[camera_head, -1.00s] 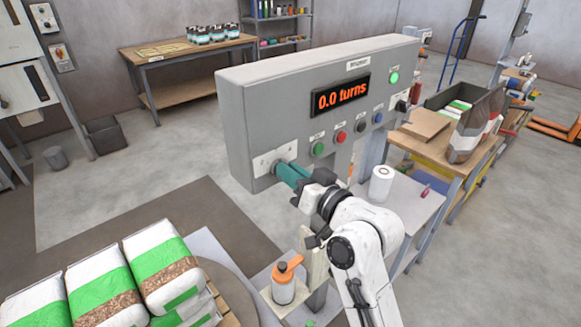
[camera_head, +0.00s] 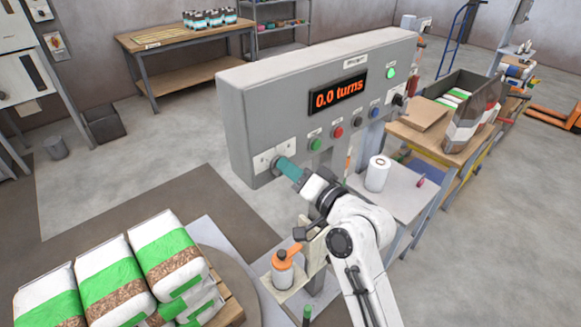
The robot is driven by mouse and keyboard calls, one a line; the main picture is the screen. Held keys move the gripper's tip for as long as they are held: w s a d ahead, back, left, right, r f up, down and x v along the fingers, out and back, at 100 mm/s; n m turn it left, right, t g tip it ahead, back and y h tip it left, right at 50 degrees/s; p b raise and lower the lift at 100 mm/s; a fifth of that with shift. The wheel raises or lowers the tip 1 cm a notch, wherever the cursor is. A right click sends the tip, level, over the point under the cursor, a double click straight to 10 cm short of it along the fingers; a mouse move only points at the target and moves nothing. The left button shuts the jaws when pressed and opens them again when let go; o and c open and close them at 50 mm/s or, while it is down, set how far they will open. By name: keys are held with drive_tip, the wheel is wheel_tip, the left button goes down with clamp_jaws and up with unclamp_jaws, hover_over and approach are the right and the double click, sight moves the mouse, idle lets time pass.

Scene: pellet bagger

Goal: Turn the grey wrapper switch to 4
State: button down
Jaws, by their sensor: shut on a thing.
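The grey wrapper panel (camera_head: 300,105) stands in the middle of the view. Its lit display (camera_head: 337,96) reads "0.0 turns". The grey wrapper switch sits on a white plate (camera_head: 265,160) at the panel's lower left. My gripper (camera_head: 283,165), with teal fingers, is shut on the switch, which it mostly hides. The switch's pointer and the numbers around it cannot be read.
Green, red and other buttons (camera_head: 338,132) run along the panel right of my gripper. White-and-green bags (camera_head: 110,275) are stacked at lower left. An orange-topped bottle (camera_head: 282,270) stands below my gripper, and a white roll (camera_head: 377,173) stands on a side table.

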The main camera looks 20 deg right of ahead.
idle(0.3)
drive_tip(key=c, duration=1.1)
unclamp_jaws()
drive_tip(key=shift+c, duration=0.2)
drive_tip(key=shift+s, duration=0.15)
drive_tip(key=b+v, duration=0.2)
drive_tip(key=v, duration=0.8)
drive_tip(key=shift+s+d+b, duration=0.15)
drive_tip(key=shift+s+b, duration=0.1)
drive_tip(key=shift+b, duration=0.05)
